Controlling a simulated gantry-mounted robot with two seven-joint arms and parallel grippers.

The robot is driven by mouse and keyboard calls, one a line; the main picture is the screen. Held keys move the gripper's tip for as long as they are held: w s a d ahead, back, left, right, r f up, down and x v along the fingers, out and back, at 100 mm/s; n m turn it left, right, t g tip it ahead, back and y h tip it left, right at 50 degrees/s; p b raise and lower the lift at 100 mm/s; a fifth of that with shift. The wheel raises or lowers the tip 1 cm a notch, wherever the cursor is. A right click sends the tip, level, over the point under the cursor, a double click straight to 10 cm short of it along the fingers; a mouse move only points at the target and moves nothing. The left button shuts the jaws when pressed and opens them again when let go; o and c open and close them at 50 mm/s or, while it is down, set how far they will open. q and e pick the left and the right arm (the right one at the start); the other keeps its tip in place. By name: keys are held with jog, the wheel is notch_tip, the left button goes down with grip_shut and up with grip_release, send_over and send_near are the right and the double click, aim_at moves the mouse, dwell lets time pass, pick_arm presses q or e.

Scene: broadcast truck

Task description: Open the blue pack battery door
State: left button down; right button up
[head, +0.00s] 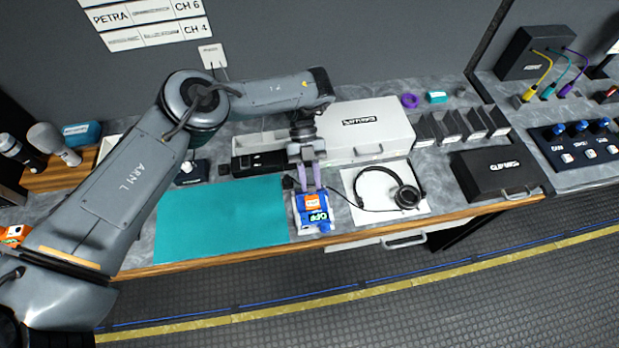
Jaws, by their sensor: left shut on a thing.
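The blue pack (326,222) lies near the table's front edge, just right of the teal mat, with an orange label and a dark panel with green lettering on its top. My left gripper (309,186) comes down from above with its two lilac fingers at the pack's back end. It is shut on the pack there; the fingers hide part of that end. I cannot make out the battery door or whether it is open. My right gripper is not in view.
The teal mat (220,221) is bare. Right of the pack, a headset (406,196) lies on a white sheet, its cable running toward the pack. A white case (365,132) stands behind, and a black case (497,174) sits further right.

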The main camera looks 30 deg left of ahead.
pick_arm(q)
jog(key=c, duration=0.9)
grip_release()
jog(key=shift+d, duration=0.1)
jog(key=shift+r, duration=0.1)
